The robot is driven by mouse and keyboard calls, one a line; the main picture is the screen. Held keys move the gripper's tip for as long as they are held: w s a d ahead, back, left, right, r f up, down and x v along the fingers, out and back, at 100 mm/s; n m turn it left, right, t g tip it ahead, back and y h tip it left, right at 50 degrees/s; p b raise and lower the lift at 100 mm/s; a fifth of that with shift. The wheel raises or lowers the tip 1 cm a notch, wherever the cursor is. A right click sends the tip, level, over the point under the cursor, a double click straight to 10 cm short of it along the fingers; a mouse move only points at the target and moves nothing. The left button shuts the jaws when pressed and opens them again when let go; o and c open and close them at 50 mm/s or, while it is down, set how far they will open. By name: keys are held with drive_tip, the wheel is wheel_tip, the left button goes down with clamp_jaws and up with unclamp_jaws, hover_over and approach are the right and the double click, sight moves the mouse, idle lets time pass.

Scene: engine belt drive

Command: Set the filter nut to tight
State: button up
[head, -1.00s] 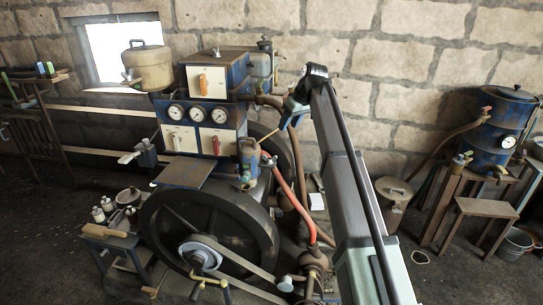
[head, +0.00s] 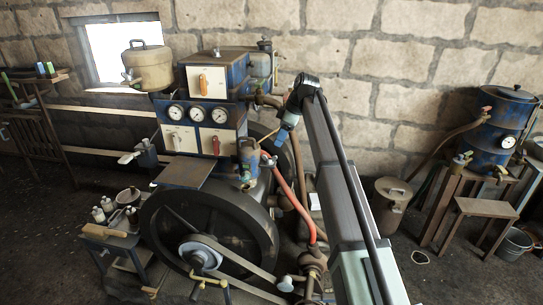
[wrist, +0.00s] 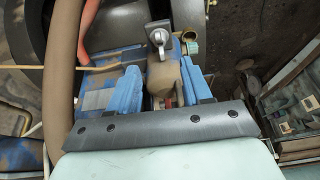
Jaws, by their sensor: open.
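In the wrist view my gripper (wrist: 162,86) shows two blue fingers standing apart. A tan-brown upright part (wrist: 163,76) lies between them in the picture; I cannot tell whether they touch it. A grey metal fitting with a rounded end (wrist: 158,38) shows just beyond the fingertips. I cannot tell for certain which part is the filter nut or how tight it is. In the head view my gripper (head: 284,133) is partly seen, to the right of a blue canister (head: 248,155) on the engine, close to the pipes.
A red hose (head: 306,209) and brown pipes run below my gripper. The large flywheel (head: 160,245) and belt (head: 245,272) are at the lower left. A blue tank with a gauge (head: 498,130) stands at the far right. A lidded can (head: 391,205) stands on the floor.

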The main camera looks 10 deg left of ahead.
sight(270, 159)
drive_tip(key=x, duration=0.9)
drive_tip(key=shift+f, duration=0.1)
clamp_jaws()
